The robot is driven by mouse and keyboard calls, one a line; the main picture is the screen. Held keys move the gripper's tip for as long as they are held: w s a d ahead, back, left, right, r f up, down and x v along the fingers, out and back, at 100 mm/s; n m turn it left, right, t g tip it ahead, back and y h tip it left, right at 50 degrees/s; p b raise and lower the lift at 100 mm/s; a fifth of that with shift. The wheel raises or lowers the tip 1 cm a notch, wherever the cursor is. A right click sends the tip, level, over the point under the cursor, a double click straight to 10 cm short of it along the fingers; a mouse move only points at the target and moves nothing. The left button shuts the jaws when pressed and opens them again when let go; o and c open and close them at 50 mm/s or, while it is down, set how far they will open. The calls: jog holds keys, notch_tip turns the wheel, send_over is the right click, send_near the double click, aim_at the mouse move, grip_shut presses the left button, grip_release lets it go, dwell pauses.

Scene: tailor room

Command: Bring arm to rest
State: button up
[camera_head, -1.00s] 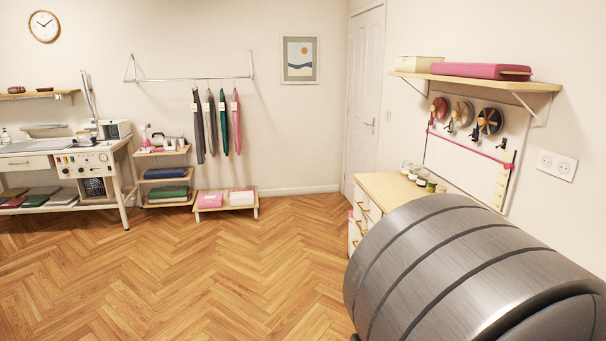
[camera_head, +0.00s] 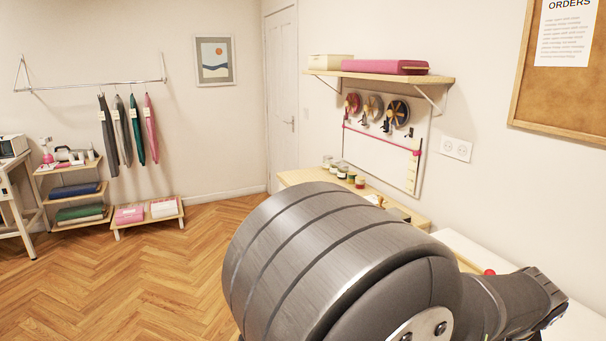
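My arm (camera_head: 330,260) fills the lower middle and right of the camera_head view as a large grey banded cylinder. A darker, narrower part of it (camera_head: 510,300) reaches to the lower right, over a pale surface. I cannot make out any gripper fingers, so my gripper is not in view. The task names no other object.
A wooden counter (camera_head: 300,177) with several small jars stands behind my arm, along the right wall. Above it are a shelf (camera_head: 440,80) and a tape board (camera_head: 385,150). A corkboard (camera_head: 545,110) hangs at right. The wooden floor (camera_head: 150,290) at left is clear.

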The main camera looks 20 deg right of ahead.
jog(key=shift+x, duration=1.7)
jog(key=v, duration=1)
jog(key=x, duration=1.7)
jog(key=shift+s+f, duration=0.1)
jog(key=shift+f, duration=0.1)
jog(key=s, duration=0.6)
jog(key=shift+s+f, duration=0.1)
jog(key=shift+s, duration=0.1)
jog(key=v, duration=1.7)
jog(key=shift+x, duration=2.6)
